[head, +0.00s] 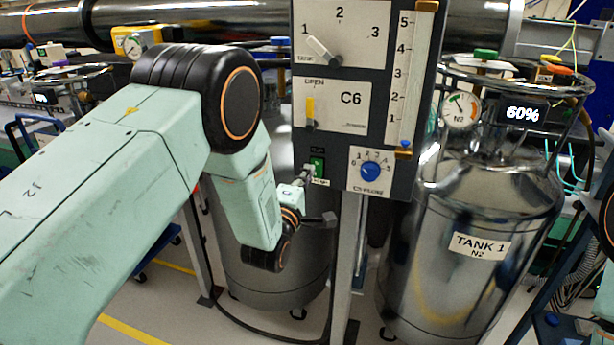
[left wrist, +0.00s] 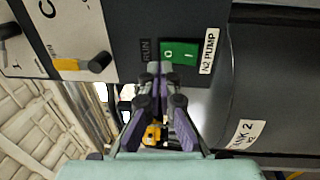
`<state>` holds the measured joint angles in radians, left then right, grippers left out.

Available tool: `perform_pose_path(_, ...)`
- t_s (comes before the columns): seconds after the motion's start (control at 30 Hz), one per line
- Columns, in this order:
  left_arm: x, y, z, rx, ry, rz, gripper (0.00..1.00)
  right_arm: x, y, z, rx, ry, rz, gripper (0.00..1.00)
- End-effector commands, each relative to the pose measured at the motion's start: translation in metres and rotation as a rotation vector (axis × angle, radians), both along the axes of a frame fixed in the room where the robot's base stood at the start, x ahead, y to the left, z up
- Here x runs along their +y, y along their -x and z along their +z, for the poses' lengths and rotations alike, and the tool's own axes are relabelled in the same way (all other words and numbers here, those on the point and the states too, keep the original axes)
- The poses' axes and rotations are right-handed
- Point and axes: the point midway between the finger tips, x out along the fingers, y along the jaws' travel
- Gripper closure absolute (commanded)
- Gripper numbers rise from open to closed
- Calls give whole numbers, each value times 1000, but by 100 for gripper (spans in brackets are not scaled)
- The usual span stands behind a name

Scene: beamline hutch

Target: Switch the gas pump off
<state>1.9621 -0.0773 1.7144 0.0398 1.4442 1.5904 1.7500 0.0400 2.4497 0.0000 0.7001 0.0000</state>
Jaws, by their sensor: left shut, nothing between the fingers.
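The pump switch is a small green rocker (head: 318,164) low on the dark panel. In the left wrist view the green rocker (left wrist: 180,53) shows "O" and "I" marks, beside a label reading "N2 PUMP" (left wrist: 209,51). My left gripper (head: 309,172) is shut and empty, its tips close to the rocker's lower left. In the left wrist view the closed fingertips (left wrist: 154,70) lie just beside the rocker's edge, near a dark "RUN" marking. I cannot tell whether they touch the panel. My right gripper is not in view.
Above the switch are a C6 valve lever (head: 310,112) and a 1-2-3 selector (head: 324,51). A blue knob (head: 370,171) sits to the right. The panel's post (head: 346,260) stands below. TANK 1 (head: 480,270), with a 60% display, stands right; another steel tank (head: 275,285) stands behind my left arm.

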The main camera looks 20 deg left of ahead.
Motion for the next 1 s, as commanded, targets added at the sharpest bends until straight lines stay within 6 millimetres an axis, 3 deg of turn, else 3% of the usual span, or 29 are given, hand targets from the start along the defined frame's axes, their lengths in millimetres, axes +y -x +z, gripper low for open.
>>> perform_pose_path(0.07, 1, -1, 1, 0, 0, 0, 100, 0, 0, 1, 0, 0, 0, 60)
perform_pose_path(0.6, 4, 82, 11, 2, 0, 1, 100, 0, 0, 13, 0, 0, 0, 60)
perform_pose_path(1.0, 4, 97, 13, -1, 0, 1, 100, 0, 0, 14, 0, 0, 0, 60)
